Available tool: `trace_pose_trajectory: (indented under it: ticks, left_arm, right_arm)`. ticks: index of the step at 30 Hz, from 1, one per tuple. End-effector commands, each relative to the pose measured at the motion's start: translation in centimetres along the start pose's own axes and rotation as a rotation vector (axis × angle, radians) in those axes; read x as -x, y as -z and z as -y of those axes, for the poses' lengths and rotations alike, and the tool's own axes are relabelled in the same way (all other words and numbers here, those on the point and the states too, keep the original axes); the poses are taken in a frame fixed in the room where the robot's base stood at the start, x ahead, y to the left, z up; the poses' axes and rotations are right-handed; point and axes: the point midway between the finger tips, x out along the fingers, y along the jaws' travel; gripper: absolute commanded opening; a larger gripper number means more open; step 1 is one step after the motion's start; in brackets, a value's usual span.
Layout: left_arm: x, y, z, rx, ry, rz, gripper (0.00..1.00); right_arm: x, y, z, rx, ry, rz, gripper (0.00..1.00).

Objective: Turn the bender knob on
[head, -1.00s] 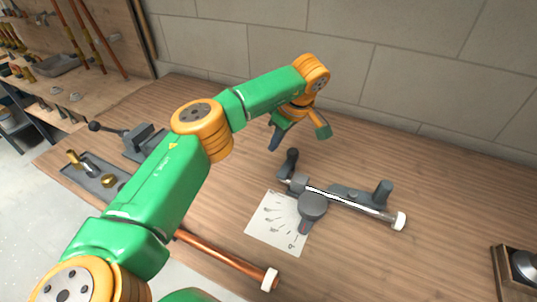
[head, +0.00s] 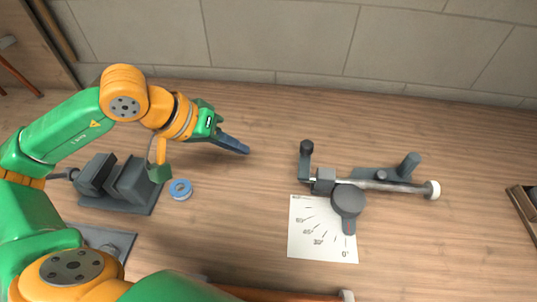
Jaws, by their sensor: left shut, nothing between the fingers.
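The bender (head: 392,184) lies on the wooden table right of the middle in the head view. Its round dark grey knob (head: 347,200) has a pointer with a red mark, aimed down near the 0° mark of the paper angle scale (head: 312,238). A dark upright handle (head: 306,158) stands at the bender's left end. A pale tube with a white end runs along it to the right. My left gripper (head: 246,150) is shut and empty, left of the bender and apart from it, pointing right. My right gripper does not show.
A dark grey vise (head: 125,182) and a blue ring of tape (head: 180,189) are at the left, below my left forearm. A grey tray (head: 110,240) is at the lower left. A wooden-sided box (head: 524,210) is at the right edge. The table between my gripper and the bender is clear.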

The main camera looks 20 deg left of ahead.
Motion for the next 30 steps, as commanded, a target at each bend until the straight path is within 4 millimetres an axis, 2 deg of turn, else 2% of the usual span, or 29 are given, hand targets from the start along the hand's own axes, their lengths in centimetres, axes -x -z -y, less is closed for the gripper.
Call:
trace_pose_trajectory:
  ticks: [5,15,21,30]
  left_arm:
    - [-2.1,0.0,-0.2,-0.005,-0.004,0.004,0.00]
    - [-9.6,0.0,-0.2,0.000,-0.003,0.004,0.00]
    - [-10.9,0.1,-3.0,-0.003,-0.003,0.002,0.00]
    - [-11.7,0.0,-3.6,-0.002,0.001,0.000,0.00]
  right_arm:
    - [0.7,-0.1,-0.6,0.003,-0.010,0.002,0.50]
    - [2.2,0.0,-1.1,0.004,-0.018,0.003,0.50]
    - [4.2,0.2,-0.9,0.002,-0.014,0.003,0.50]
    - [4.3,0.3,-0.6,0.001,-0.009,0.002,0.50]
